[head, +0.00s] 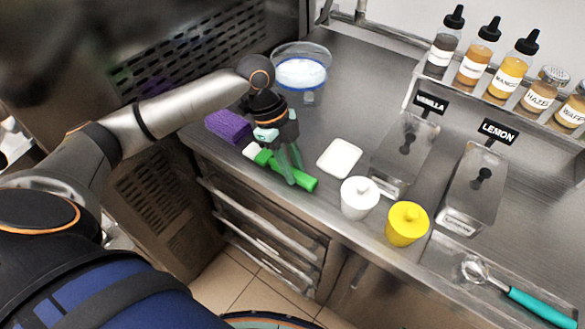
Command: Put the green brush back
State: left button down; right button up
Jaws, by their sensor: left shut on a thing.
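The green brush (307,183) is at the counter's front edge, with a white part at its left end. My left gripper (293,175) points down over it and is shut on it near the middle. The fingers cover part of the brush. I cannot tell whether the brush touches the counter or is slightly raised. My right gripper is not in view.
A purple sponge (228,126) lies left of the brush. A white square dish (339,158), a white tub (359,198) and a yellow tub (407,224) stand to the right. A clear bowl (300,72) is behind. Vanilla (405,150) and lemon (472,190) containers are further right.

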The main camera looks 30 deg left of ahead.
pick_arm(q)
jog(key=shift+f, duration=0.6)
jog(key=shift+f, duration=0.1)
jog(key=c, duration=0.7)
grip_release()
jog(key=shift+o, duration=0.2)
jog(key=v, duration=1.2)
jog(key=shift+s, duration=0.1)
